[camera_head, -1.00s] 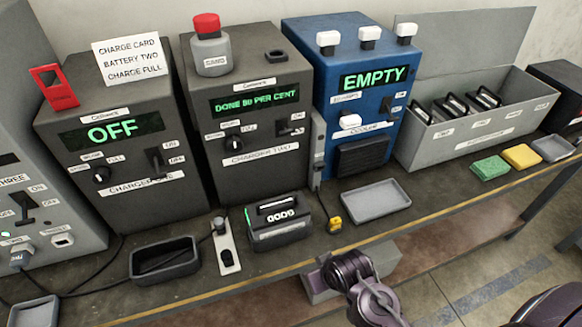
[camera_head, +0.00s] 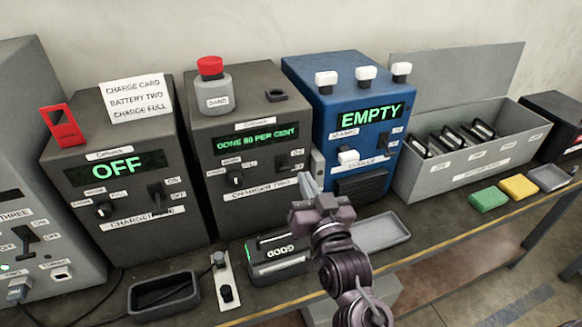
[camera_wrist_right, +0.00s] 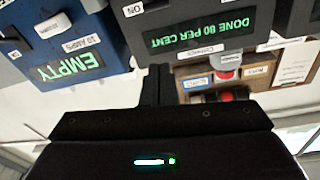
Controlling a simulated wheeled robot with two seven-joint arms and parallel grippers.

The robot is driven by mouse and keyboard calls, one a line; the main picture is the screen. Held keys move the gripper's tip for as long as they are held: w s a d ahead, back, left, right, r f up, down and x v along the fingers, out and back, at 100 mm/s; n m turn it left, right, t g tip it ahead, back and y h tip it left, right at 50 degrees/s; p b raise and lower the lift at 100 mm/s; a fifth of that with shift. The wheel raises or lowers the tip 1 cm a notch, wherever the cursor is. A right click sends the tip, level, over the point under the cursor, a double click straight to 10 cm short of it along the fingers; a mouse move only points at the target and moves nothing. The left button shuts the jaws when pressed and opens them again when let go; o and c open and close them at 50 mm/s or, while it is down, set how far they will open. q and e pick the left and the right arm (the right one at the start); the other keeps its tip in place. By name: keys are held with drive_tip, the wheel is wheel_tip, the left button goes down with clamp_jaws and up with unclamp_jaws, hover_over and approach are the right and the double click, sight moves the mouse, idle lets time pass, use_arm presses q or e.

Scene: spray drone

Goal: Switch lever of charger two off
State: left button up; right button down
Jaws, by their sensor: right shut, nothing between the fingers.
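Charger two (camera_head: 262,206) is the dark grey box in the middle of the head view. Its green display (camera_head: 256,138) reads DONE 80 PER CENT, and it also shows upside down in the wrist view (camera_wrist_right: 187,38). Its small dark lever (camera_head: 284,163) sits at the right of the front panel beside ON/OFF labels; its exact position is too small to tell. My right gripper (camera_head: 309,185) is in front of the charger's lower right, below the lever and apparently apart from it. Its fingers (camera_wrist_right: 156,85) are shut and empty. My left gripper is not in view.
Charger one (camera_head: 120,180), reading OFF, stands left; the blue cooler box (camera_head: 350,120), reading EMPTY, stands close on the right. A dark bin (camera_head: 165,295) is at the front left.

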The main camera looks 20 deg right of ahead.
drive_tip(key=r+p, duration=0.1)
drive_tip(key=p, duration=0.3)
hover_over(291, 168)
drive_tip(key=shift+s+d+r, duration=0.1)
drive_tip(key=shift+s, duration=0.25)
drive_tip(key=f, duration=0.1)
drive_tip(key=f+p, duration=0.1)
drive_tip(key=s+f, duration=0.1)
drive_tip(key=f, duration=0.1)
drive_tip(key=shift+a+f, duration=0.1)
drive_tip(key=shift+a, duration=0.3)
